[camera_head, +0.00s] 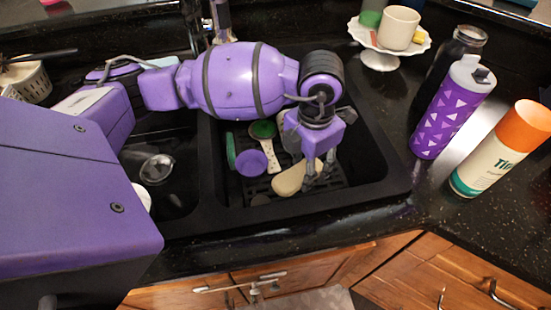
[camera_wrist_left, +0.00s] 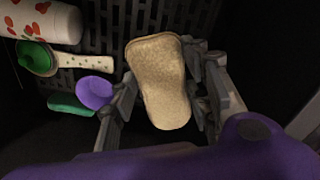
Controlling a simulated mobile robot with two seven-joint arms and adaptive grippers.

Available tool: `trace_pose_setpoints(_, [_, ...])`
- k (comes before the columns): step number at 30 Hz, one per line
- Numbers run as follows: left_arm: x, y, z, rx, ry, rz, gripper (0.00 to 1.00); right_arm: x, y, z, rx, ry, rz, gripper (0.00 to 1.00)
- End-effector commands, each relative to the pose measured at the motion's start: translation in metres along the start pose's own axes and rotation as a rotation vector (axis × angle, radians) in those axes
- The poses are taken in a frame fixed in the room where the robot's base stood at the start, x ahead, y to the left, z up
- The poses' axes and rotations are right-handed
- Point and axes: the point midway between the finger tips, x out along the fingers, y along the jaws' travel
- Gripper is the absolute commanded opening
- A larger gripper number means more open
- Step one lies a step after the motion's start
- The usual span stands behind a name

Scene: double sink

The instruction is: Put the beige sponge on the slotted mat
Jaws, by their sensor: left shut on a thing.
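The beige sponge (camera_head: 293,179) is in the right basin, in the grip of my left gripper (camera_head: 318,180). The left wrist view shows the sponge (camera_wrist_left: 158,82) between the two fingers, which are shut on it. The slotted mat (camera_wrist_left: 160,17) is dark and lies on the basin floor. It also shows in the head view (camera_head: 338,174). I cannot tell whether the sponge touches the mat. My right gripper is not in view.
In the right basin a purple round item (camera_head: 251,163), a green-topped item (camera_head: 263,129), a speckled-handled utensil (camera_head: 271,158) and a green item (camera_head: 230,150) lie left of the sponge. A purple bottle (camera_head: 450,110) and an orange-capped can (camera_head: 497,155) stand on the right counter.

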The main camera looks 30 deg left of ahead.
Motion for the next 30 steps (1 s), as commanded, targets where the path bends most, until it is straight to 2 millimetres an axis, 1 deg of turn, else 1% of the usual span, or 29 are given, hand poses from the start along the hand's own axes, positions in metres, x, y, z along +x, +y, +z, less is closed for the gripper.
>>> trace_pose_setpoints(1, [-0.005,0.002,0.001,-0.141,-0.005,0.002,0.29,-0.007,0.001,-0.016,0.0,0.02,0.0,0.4])
trace_pose_setpoints(6, [0.004,0.008,0.002,-0.62,-0.01,-0.001,0.29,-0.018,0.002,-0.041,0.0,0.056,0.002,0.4])
trace_pose_setpoints(9, [0.009,0.011,0.002,-0.845,-0.012,-0.002,0.29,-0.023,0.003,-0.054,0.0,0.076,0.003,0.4])
trace_pose_setpoints(12, [0.013,0.013,0.001,-1.01,-0.012,-0.003,0.29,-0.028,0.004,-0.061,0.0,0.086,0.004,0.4])
trace_pose_setpoints(15, [0.017,0.014,0.0,-1.111,-0.01,-0.004,0.29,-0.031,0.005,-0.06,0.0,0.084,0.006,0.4])
trace_pose_setpoints(17, [0.021,0.015,0.0,-1.145,-0.008,-0.004,0.29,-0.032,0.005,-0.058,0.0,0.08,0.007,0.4])
trace_pose_setpoints(20, [0.039,0.014,-0.001,-1.166,-0.003,-0.003,0.29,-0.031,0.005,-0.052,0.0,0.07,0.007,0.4])
trace_pose_setpoints(24, [0.067,0.014,-0.002,-1.166,-0.001,-0.002,0.29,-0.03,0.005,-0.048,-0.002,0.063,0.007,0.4])
trace_pose_setpoints(27, [0.079,0.015,-0.001,-1.165,-0.004,-0.003,0.29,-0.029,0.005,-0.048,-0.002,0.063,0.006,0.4])
trace_pose_setpoints(30, [0.085,0.015,-0.001,-1.164,-0.005,-0.003,0.29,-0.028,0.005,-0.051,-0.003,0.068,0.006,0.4])
